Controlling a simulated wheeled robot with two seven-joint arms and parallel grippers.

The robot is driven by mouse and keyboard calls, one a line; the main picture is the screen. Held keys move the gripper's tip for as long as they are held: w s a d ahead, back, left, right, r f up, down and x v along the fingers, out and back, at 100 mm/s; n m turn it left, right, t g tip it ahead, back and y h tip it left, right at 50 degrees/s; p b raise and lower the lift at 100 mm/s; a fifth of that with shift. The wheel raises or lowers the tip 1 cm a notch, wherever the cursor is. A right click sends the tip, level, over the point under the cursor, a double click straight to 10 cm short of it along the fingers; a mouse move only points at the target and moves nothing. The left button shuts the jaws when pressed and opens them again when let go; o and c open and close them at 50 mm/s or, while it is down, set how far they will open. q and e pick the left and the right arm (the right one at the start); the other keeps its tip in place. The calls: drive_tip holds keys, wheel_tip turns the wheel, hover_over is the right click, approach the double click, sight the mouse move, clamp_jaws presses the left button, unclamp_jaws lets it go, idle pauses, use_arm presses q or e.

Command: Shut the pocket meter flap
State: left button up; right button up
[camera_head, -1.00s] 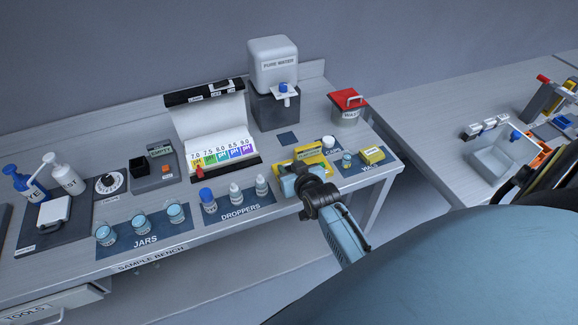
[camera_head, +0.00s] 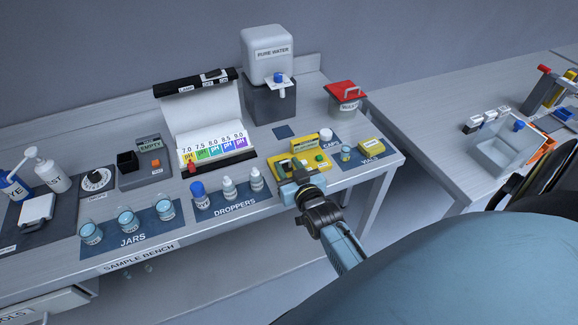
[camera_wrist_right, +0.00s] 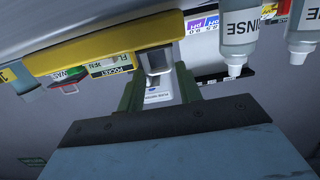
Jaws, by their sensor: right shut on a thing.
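The yellow pocket meter (camera_head: 283,162) lies on the bench at the right, near the front edge, with green parts on its face. In the right wrist view its yellow body (camera_wrist_right: 110,52) runs across the upper left. My right gripper (camera_head: 298,175) is at the meter's near side. The gripper hides part of the meter, and the flap's exact angle is unclear. My left gripper is out of view.
Droppers (camera_head: 228,188) stand left of my right gripper; they also show close by in the wrist view (camera_wrist_right: 236,35). The pH chart (camera_head: 212,146) stands behind the droppers.

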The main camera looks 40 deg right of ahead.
drive_tip(key=o, duration=0.8)
drive_tip(key=shift+c, duration=0.2)
drive_tip(key=v, duration=1.3)
drive_tip(key=shift+s+a+r, duration=0.1)
